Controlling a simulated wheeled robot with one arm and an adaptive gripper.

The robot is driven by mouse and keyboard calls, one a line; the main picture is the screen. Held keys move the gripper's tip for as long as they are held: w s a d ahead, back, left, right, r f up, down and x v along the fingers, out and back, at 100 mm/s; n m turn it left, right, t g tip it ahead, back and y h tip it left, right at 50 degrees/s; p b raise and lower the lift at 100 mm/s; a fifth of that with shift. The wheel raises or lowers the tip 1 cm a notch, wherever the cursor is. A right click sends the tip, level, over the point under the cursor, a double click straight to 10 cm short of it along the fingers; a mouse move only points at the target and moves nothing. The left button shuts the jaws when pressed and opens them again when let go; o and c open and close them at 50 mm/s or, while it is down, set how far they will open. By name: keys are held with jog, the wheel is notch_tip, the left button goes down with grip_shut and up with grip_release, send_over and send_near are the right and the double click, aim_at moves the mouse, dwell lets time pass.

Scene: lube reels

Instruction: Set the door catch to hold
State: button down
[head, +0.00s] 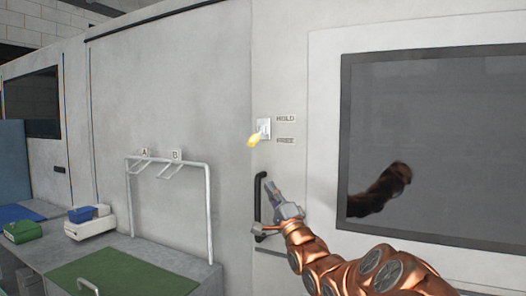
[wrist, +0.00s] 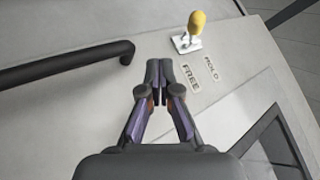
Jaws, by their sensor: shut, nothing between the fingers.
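The door catch is a small pale plate (head: 264,126) on the wall panel with a yellow-tipped lever (head: 254,141). The lever slants down and left, its tip level with the FREE label (head: 285,140); the HOLD label (head: 286,119) is above. In the wrist view, the yellow knob (wrist: 197,22) and its plate (wrist: 186,43) are ahead and right of my fingertips. My gripper (head: 269,185) is below the catch, apart from it. In the wrist view, my gripper (wrist: 166,70) is shut and empty, with its fingertips together.
A black bar handle (head: 259,205) stands just left of my gripper; it also shows at left in the wrist view (wrist: 70,65). A dark window (head: 430,140) is at right. A white rack (head: 207,215) and a bench with a green mat (head: 130,275) are at lower left.

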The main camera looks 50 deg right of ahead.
jog(key=shift+m+t+h, duration=0.5)
jog(key=shift+t, duration=0.3)
jog(key=s, duration=0.1)
jog(key=s+d+r, duration=0.1)
jog(key=s, duration=0.1)
jog(key=s+d+r, duration=0.1)
jog(key=shift+s, duration=0.2)
jog(key=shift+w+d+r, duration=0.1)
jog(key=p, duration=0.3)
send_near(256, 136)
jog(key=w+d+r, duration=0.2)
jog(key=w+d, duration=0.1)
jog(key=d, duration=0.1)
jog(key=shift+w+a+r, duration=0.5)
jog(key=shift+w, duration=0.2)
